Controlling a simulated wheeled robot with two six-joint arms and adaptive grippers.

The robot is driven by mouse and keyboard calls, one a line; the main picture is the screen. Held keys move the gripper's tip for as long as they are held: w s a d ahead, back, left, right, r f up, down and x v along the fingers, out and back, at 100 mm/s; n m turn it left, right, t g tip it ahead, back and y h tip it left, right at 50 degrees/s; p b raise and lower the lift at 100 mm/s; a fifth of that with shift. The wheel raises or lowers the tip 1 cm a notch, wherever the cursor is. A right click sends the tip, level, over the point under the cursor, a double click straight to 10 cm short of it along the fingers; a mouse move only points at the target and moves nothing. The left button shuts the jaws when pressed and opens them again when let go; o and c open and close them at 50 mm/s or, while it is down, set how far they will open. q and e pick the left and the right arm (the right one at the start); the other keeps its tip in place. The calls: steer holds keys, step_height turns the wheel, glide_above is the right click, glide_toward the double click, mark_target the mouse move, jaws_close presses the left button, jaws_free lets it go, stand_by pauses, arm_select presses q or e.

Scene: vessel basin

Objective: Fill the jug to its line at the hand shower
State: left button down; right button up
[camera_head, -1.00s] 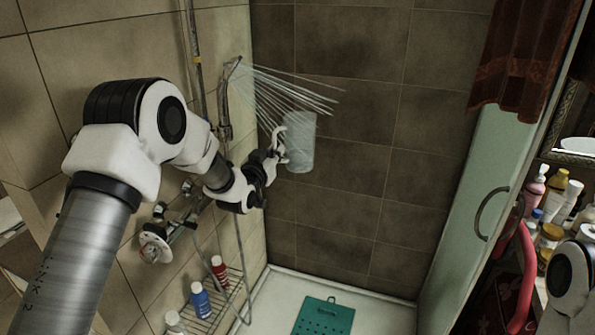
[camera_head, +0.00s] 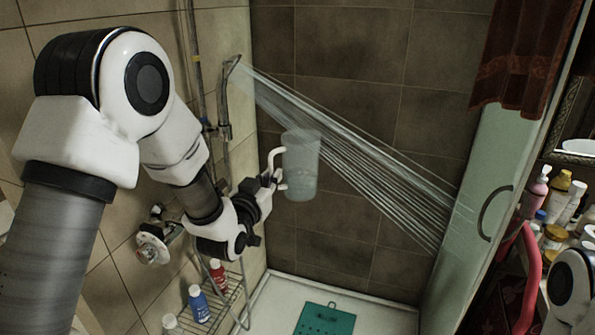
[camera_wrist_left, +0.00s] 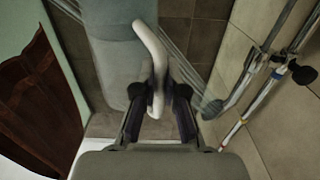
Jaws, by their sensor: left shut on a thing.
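A translucent pale jug (camera_head: 302,166) with a white handle (camera_head: 275,167) hangs upright in the air in front of the dark tiled wall. My left gripper (camera_head: 271,180) is shut on the handle, which also shows between the fingers in the left wrist view (camera_wrist_left: 157,75). The hand shower (camera_head: 229,70) on the left wall sprays a broad fan of water (camera_head: 345,150) down to the right, reaching the glass panel. The spray passes at or behind the jug's upper right; I cannot tell whether any enters. The jug's line and water level cannot be made out. My right gripper is out of view.
A shower valve (camera_head: 153,246) juts from the left wall above a wire rack (camera_head: 226,304) with several bottles. A green mat (camera_head: 325,320) lies on the white shower floor. A glass panel (camera_head: 476,180) bounds the right, with bottles crowded beyond it.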

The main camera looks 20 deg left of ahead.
arm_select(q)
steer(key=shift+w, duration=0.1)
steer(key=w+a, duration=0.4)
steer(key=w, duration=0.8)
steer(key=shift+w, duration=0.2)
steer(key=shift+s+b, duration=0.1)
steer(key=shift+b, duration=0.2)
stand_by(0.5)
steer(key=s+d+b, duration=0.1)
steer(key=s, duration=0.3)
steer(key=s+d+b, duration=0.1)
steer(key=s, duration=0.3)
steer(key=s+d+b, duration=0.1)
steer(key=s, duration=0.3)
steer(key=shift+d, duration=0.4)
steer(key=shift+s+r, duration=0.1)
steer(key=shift+s, duration=0.1)
